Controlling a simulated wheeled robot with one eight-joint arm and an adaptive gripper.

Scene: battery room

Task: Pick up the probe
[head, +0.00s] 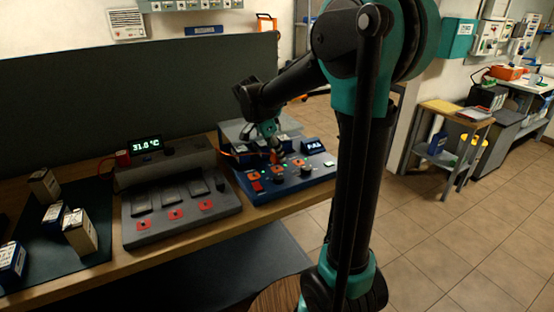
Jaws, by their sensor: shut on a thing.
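My gripper (272,146) reaches down over the blue device (262,190) on the bench, with my arm coming in from the right. It is shut on a small red-orange piece, which looks like the probe (274,157), just above the device's panel. The probe is small and partly hidden by the fingers, so its full shape and whether it touches the panel cannot be told. A thin orange cable (231,153) shows at the left of the gripper. The blue device has a lit display (313,144), several knobs and a red switch (257,187).
Left of the blue device stands a grey unit (180,212) with red pads and a display reading 31.0 °C. Several small boxes (80,232) stand on the dark mat (100,247) at the left. A dark panel (60,95) rises behind the bench.

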